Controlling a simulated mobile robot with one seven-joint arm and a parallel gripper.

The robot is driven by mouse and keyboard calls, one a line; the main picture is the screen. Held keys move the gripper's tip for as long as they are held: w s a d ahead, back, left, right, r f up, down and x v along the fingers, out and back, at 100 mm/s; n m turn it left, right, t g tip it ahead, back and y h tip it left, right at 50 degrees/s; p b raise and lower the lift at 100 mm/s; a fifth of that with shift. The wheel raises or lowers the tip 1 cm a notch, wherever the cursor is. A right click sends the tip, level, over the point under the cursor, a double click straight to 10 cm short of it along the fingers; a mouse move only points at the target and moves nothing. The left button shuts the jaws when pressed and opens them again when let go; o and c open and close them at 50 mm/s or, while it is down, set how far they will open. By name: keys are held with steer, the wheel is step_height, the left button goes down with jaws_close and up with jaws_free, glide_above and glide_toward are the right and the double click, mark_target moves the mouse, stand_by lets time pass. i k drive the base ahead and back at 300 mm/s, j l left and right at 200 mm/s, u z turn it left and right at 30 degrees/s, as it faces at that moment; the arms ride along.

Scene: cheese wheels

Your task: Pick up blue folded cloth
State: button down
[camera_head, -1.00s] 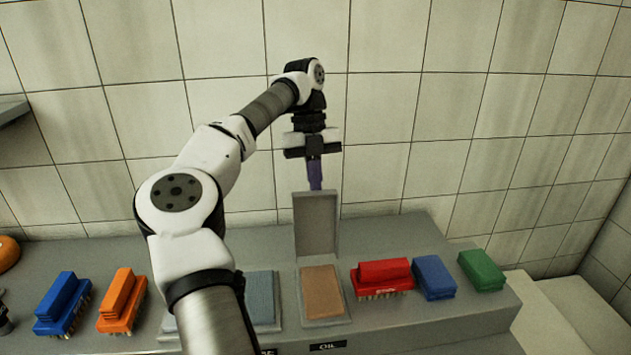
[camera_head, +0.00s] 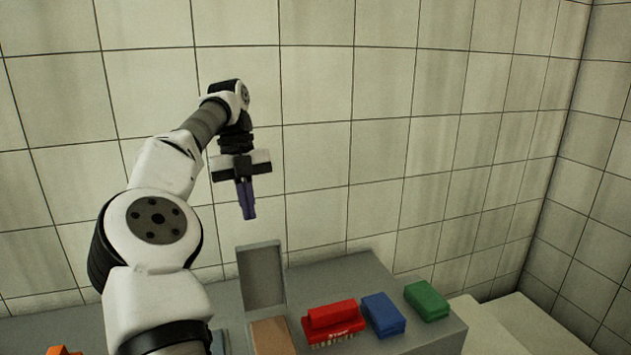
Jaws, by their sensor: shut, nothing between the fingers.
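A blue folded cloth (camera_head: 383,314) lies on the grey counter, between a red brush and a green folded cloth. It looks like a thick, layered block. My gripper (camera_head: 248,214) hangs fingers-down, well above the counter and to the left of the blue cloth. Its purple fingers are together with nothing between them. The gripper is apart from everything on the counter. Nothing hides the blue cloth.
A grey upright lid or panel (camera_head: 262,275) stands below my gripper, with a tan pad (camera_head: 272,337) in front. The red brush (camera_head: 333,320) and the green folded cloth (camera_head: 427,300) flank the blue cloth closely. A tiled wall (camera_head: 400,120) rises behind the counter (camera_head: 350,272).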

mark_target(385, 318)
steer(key=k, duration=0.9)
